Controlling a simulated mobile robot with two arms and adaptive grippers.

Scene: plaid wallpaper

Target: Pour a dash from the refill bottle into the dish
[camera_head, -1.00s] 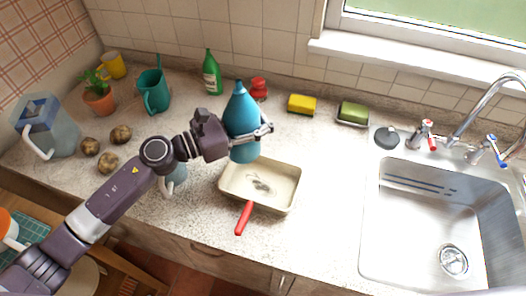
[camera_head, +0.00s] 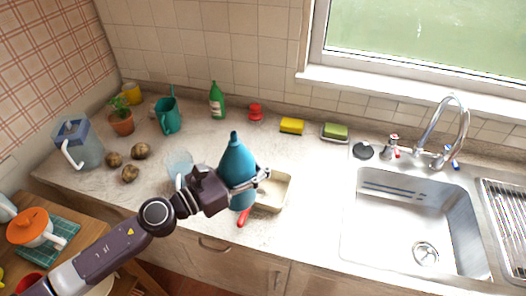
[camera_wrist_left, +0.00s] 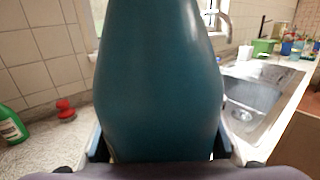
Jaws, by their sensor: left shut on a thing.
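The refill bottle is a teal bottle (camera_head: 238,158) with a narrow top, held upright in my left gripper (camera_head: 262,178). The gripper is shut around its body. In the left wrist view the bottle (camera_wrist_left: 160,80) fills the middle, between the two fingers (camera_wrist_left: 160,155). The dish is a cream rectangular pan (camera_head: 284,194) with a red handle (camera_head: 243,219), on the counter. The bottle and gripper hide its left part in the head view. I cannot tell how high the bottle is above the counter. My right gripper is not in view.
A clear glass (camera_head: 178,163) stands left of the bottle, partly behind my arm. A green bottle (camera_head: 217,101), red object (camera_head: 255,112) and yellow sponge (camera_head: 291,126) line the back. The sink (camera_head: 415,225) is at right. The counter between pan and sink is clear.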

